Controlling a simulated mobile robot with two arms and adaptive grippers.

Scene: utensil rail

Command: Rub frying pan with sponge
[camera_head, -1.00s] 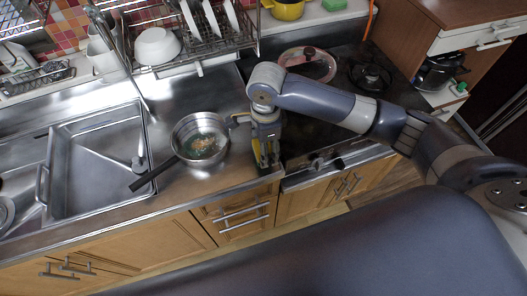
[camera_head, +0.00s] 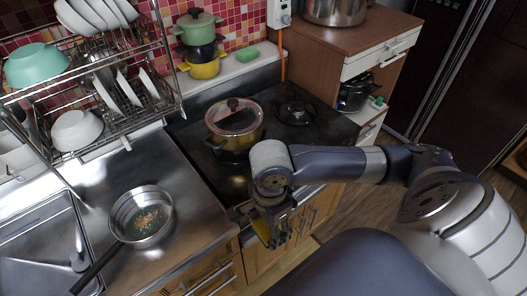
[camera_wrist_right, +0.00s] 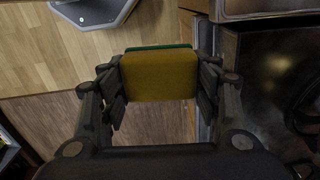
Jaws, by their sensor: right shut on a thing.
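The steel frying pan (camera_head: 142,216) with a dark handle stands on the counter between sink and stove in the head view. Green and orange bits lie on its bottom. My right gripper (camera_head: 274,232) is to the right of the pan, apart from it, by the front edge of the stove. It is shut on the sponge (camera_head: 260,229). In the right wrist view my right gripper (camera_wrist_right: 161,88) has its fingers on both sides of the sponge (camera_wrist_right: 160,77), which is yellow with a green layer. My left gripper is in neither view.
A lidded pot (camera_head: 233,130) stands on the stove behind my right gripper. A dish rack (camera_head: 110,95) with bowls and plates is behind the pan. The sink (camera_head: 35,250) is at left. Counter right of the pan is clear.

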